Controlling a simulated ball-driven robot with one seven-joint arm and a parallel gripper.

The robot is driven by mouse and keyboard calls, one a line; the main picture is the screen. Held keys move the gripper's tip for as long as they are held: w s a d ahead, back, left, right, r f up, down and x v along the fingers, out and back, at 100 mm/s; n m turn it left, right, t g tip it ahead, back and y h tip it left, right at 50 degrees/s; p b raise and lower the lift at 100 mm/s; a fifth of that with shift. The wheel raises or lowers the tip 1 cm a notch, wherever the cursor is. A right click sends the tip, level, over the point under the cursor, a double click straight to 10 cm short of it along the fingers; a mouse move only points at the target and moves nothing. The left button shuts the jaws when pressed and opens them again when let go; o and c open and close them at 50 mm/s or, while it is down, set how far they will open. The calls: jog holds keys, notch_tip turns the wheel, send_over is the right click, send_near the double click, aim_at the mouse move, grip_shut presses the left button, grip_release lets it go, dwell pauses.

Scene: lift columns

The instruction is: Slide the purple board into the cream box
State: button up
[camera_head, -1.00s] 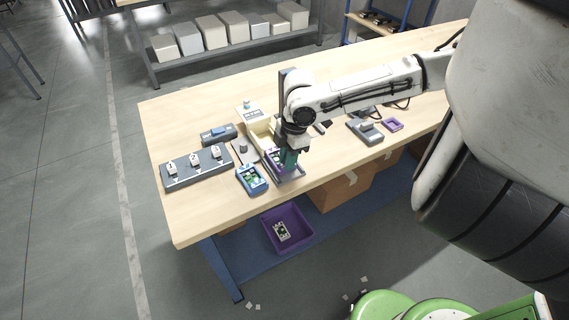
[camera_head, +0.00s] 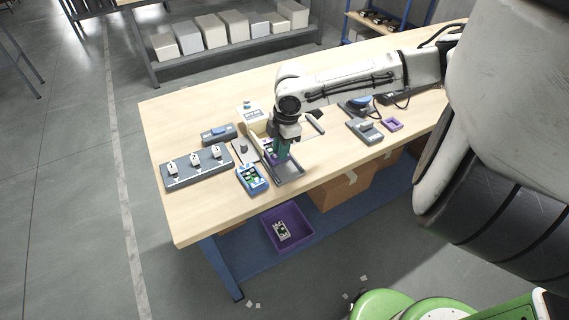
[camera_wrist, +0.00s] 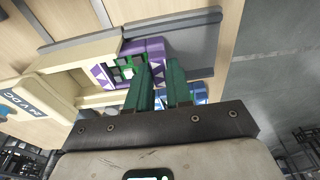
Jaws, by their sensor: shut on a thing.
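The purple board (camera_wrist: 118,68), with green and white parts on it, lies at the mouth of the cream box (camera_wrist: 62,92) in the wrist view, its left end just at the opening. The cream box also shows in the head view (camera_head: 255,129). My gripper (camera_wrist: 160,68), with teal fingers, is shut on the right part of the purple board. In the head view, my gripper (camera_head: 279,156) is low over the grey tray (camera_head: 290,174) in front of the box, and the arm and fingers hide much of the board.
A blue tray with a board (camera_head: 252,180) stands left of the grey tray. A grey block with several white numbered pieces (camera_head: 197,168) is further left. Grey fixtures (camera_head: 365,131) and a small purple frame (camera_head: 392,124) lie to the right. The front right tabletop is clear.

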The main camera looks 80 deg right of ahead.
jog(key=shift+w+d, duration=1.45)
jog(key=shift+d, duration=0.3)
jog(key=o, duration=0.7)
jog(key=shift+o, duration=0.2)
jog(key=shift+r, duration=0.1)
notch_tip(320, 180, up, 6)
jog(key=p, duration=0.6)
